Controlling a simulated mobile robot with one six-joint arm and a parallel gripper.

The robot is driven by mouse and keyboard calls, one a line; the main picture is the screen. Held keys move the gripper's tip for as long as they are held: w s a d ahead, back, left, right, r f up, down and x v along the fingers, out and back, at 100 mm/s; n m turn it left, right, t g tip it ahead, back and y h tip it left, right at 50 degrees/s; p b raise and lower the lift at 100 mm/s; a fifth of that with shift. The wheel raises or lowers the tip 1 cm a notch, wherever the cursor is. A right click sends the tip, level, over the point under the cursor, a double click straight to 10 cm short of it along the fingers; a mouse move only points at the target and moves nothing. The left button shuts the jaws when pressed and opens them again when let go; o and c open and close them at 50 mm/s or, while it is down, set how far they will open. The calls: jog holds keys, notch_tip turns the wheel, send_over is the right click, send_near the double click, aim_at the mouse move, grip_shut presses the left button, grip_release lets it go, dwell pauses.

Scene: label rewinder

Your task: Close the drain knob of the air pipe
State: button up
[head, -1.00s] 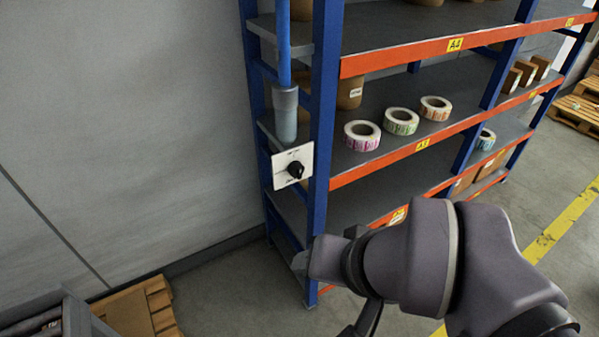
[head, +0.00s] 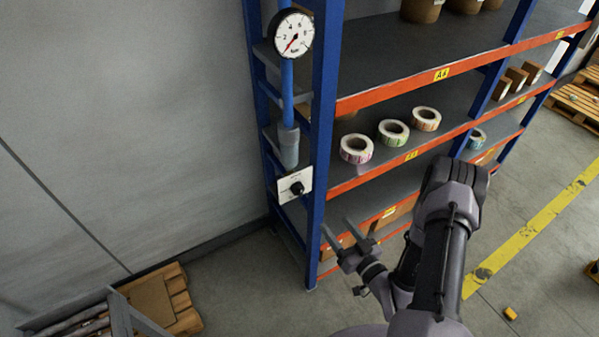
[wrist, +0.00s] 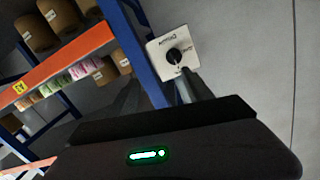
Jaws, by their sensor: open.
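The drain knob (head: 297,188) is a black knob on a white plate (head: 281,195), at the lower end of the blue air pipe (head: 287,88) beside the shelf's end post. In the wrist view the knob (wrist: 174,56) shows on its white plate, ahead of the fingers. A round pressure gauge (head: 291,34) sits higher on the pipe. My gripper (head: 334,234) is open and empty, below and to the right of the knob in the head view, apart from it. In the wrist view my gripper's fingers (wrist: 158,92) point toward the plate.
The blue shelf post (head: 320,140) stands right beside the knob plate. Orange-edged shelves hold label rolls (head: 393,132) and brown rolls (head: 421,10). A wooden pallet (head: 178,300) lies at lower left.

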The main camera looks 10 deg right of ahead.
jog(key=s+a, duration=0.2)
jog(key=y, duration=0.1)
send_near(301, 194)
jog(key=shift+t, duration=0.4)
jog(key=x, duration=0.9)
jog(key=shift+w+a+f, duration=0.1)
jog(key=shift+w+f, duration=0.2)
jog(key=shift+w, duration=0.1)
grip_shut()
